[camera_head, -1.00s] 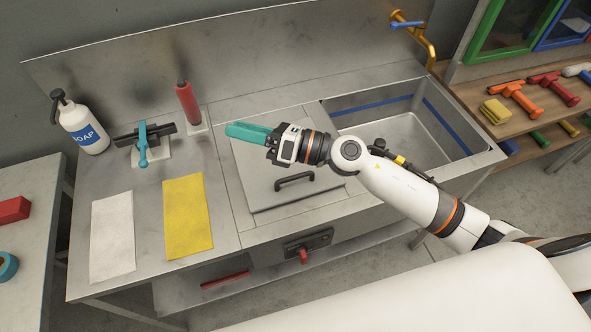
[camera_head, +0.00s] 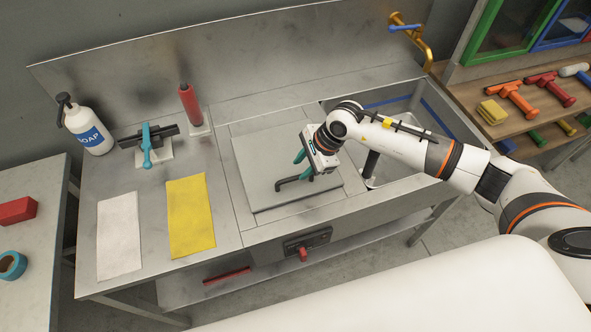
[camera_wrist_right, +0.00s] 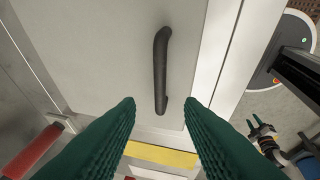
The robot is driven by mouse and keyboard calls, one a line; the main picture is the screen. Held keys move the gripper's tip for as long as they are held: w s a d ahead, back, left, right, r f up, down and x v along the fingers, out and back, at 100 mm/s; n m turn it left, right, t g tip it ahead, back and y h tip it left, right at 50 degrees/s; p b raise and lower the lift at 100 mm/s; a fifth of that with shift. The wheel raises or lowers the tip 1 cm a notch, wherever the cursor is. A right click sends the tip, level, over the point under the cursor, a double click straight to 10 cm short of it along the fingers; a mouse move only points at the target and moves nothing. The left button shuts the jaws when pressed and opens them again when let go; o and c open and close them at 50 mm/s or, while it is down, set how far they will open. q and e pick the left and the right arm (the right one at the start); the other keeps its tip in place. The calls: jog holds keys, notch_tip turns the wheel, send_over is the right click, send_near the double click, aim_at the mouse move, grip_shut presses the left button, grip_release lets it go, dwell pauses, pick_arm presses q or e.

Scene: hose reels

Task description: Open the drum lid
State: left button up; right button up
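The lid (camera_head: 268,160) is a flat, square grey plate lying shut on the steel counter. Its black bar handle (camera_head: 281,185) is near the front edge. My right gripper (camera_head: 304,168) points down over the handle's right part, with its teal fingers apart. In the right wrist view, the handle (camera_wrist_right: 160,70) runs upright on the pale lid (camera_wrist_right: 110,50), lined up with the gap between the open fingers (camera_wrist_right: 159,105). Its near end reaches the fingertips; I cannot tell whether they touch it. My left gripper is not in the head view.
A sink basin (camera_head: 420,112) lies right of the lid, partly behind my right arm. A yellow cloth (camera_head: 190,215) and a white cloth (camera_head: 119,236) lie to the left. A red bottle (camera_head: 189,103) stands behind. A red knob (camera_head: 303,254) juts from the front panel.

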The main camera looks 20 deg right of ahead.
aim_at(292, 178)
jog(key=x, duration=0.5)
jog(key=shift+p, duration=0.4)
grip_shut()
